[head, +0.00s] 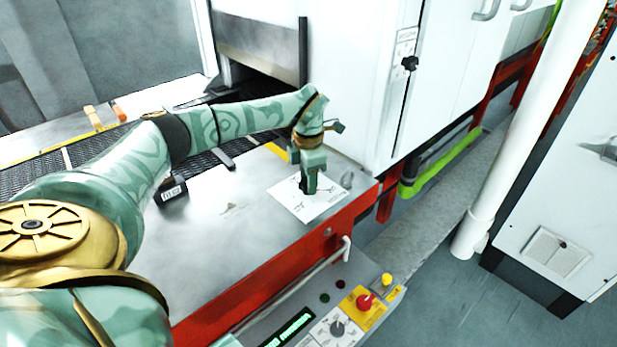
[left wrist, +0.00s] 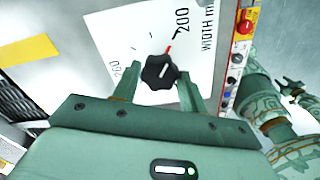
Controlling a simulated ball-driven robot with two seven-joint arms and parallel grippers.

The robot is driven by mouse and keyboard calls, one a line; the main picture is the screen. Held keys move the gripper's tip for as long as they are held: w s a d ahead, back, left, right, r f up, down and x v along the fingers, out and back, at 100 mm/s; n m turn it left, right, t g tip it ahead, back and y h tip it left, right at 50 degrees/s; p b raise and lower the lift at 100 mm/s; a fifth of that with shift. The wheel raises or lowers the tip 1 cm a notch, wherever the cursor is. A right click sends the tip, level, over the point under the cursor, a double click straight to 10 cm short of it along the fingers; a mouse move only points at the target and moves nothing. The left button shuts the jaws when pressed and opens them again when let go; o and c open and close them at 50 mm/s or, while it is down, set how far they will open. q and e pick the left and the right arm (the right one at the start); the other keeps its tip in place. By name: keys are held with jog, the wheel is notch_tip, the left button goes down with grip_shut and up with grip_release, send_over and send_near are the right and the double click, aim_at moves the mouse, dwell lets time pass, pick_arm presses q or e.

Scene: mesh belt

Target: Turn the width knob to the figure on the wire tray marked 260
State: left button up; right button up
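The black width knob (left wrist: 160,72) shows in the left wrist view on a white dial sheet (left wrist: 112,22). The sheet carries printed figures, one reading 200, and a red line at the knob's upper right. My left gripper (left wrist: 159,76) is open, with one finger on each side of the knob and a small gap seeming to show. In the head view my left gripper (head: 309,186) points down onto the sheet (head: 290,205) and hides the knob. My right gripper (left wrist: 292,88) shows small in the left wrist view.
The mesh belt (head: 205,160) runs left of the metal table top (head: 235,235). A white cabinet (head: 350,75) stands behind the knob. A control panel with a red button (head: 364,301) and a grey knob (head: 337,328) lies below a rail (head: 295,295).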

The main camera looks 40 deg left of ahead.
pick_arm(q)
jog(key=c, duration=0.4)
